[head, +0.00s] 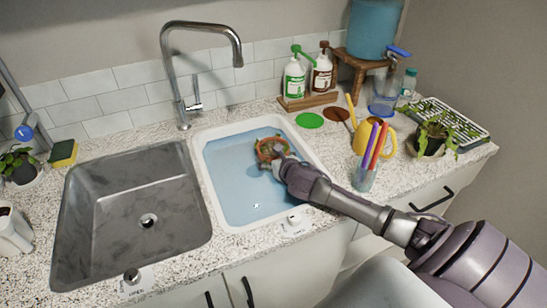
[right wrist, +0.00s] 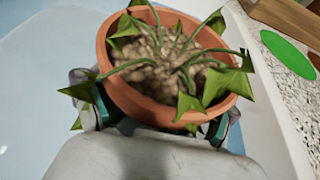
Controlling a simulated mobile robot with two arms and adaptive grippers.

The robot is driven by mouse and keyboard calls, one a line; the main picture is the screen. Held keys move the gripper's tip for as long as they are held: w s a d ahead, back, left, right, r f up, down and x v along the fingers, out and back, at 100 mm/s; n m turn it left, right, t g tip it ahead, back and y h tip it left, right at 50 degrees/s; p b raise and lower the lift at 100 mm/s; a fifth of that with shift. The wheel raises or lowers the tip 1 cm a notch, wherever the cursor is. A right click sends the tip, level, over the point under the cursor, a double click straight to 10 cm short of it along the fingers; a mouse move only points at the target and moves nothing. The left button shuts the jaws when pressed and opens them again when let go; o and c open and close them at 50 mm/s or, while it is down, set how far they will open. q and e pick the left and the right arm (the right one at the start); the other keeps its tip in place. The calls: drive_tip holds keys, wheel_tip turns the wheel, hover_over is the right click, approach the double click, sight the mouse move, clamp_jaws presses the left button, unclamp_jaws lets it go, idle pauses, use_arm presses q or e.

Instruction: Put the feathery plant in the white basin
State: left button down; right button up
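The white basin (head: 205,182) is set into the counter, with a light blue surface inside. My right gripper (head: 275,157) is over the basin's far part, shut on a terracotta pot (head: 262,149). In the right wrist view its fingers (right wrist: 155,115) press on both sides of the pot (right wrist: 150,108). The plant (right wrist: 205,75) in it has thin drooping stems and pointed green leaves, which do not look feathery. I cannot tell whether the pot touches the basin's bottom. No plainly feathery plant shows. My left gripper is not in view.
A steel sink (head: 90,195) and tap (head: 205,30) are left of the basin. Right of it stand a glass of markers (head: 366,175), a yellow watering can (head: 375,140), another plant (head: 433,135) and a seedling tray (head: 465,135). Two bottles (head: 294,80) stand behind.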

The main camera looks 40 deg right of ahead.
drive_tip(key=shift+o, duration=0.9)
drive_tip(key=shift+r, duration=0.1)
drive_tip(key=shift+s+r, duration=0.1)
drive_tip(key=shift+s, duration=0.1)
drive_tip(key=v, duration=1.1)
drive_tip(key=shift+s+a+r, duration=0.1)
drive_tip(key=shift+s+a, duration=0.05)
drive_tip(key=shift+s, duration=0.2)
